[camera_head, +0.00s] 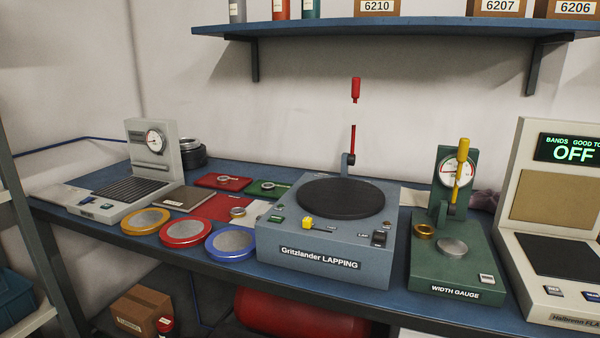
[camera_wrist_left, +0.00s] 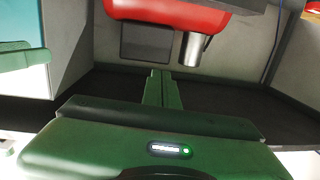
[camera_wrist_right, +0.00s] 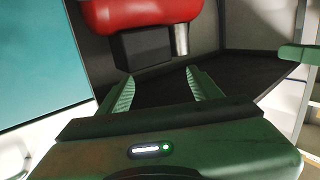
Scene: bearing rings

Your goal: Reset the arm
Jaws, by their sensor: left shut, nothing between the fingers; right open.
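In the head view, the Gritzlander lapping machine (camera_head: 322,250) stands mid-bench with a dark round plate (camera_head: 340,197). An upright arm (camera_head: 352,140) rises at its back; a red handle (camera_head: 356,90) shows above it, and the stretch between is hard to see against the wall. The green width gauge (camera_head: 455,270), to its right, has a lever with a yellow handle (camera_head: 462,150). My left gripper (camera_wrist_left: 163,76) is shut and empty in the left wrist view. My right gripper (camera_wrist_right: 160,80) is open and empty in the right wrist view. Neither shows in the head view.
Gold (camera_head: 145,222), red (camera_head: 185,233) and blue (camera_head: 230,244) rimmed dishes lie left of the machine. A dial gauge stand (camera_head: 153,150) is farther left, a display unit (camera_head: 550,220) at the right. A shelf (camera_head: 400,25) hangs above. A red tank (camera_head: 300,312) lies under the bench.

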